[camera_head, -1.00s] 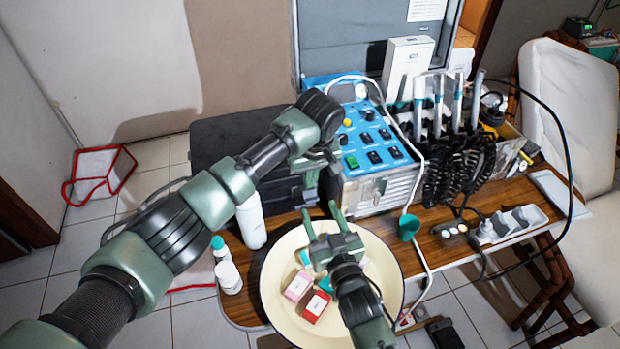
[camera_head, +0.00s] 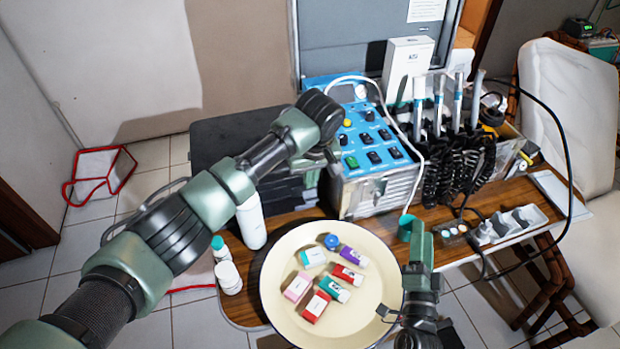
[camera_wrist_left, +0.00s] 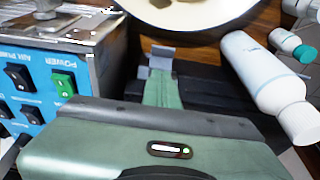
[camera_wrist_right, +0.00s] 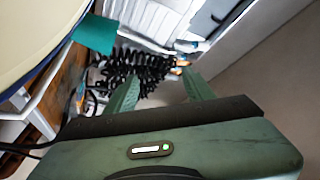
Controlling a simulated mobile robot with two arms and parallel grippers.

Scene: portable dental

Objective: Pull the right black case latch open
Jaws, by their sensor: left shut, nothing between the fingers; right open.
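The black case (camera_head: 225,135) stands at the left of the table, partly hidden behind my left arm in the head view. Its dark side also shows in the left wrist view (camera_wrist_left: 215,85). My left gripper (camera_wrist_left: 162,75) is shut with nothing in it, its fingers close against the case's dark side. A small grey tab (camera_wrist_left: 162,51) shows at its fingertips; I cannot tell whether this is the right latch or whether they touch. In the head view the left fingers are mostly hidden. My right gripper (camera_head: 417,232) is open and empty, beside the bowl's right rim.
A cream bowl (camera_head: 280,315) with several small boxes stands in front. The blue control unit (camera_head: 365,135) is right of the left gripper. A white bottle (camera_head: 251,222) and smaller bottles stand left of the bowl. A teal cup (camera_head: 407,228) is by the right gripper.

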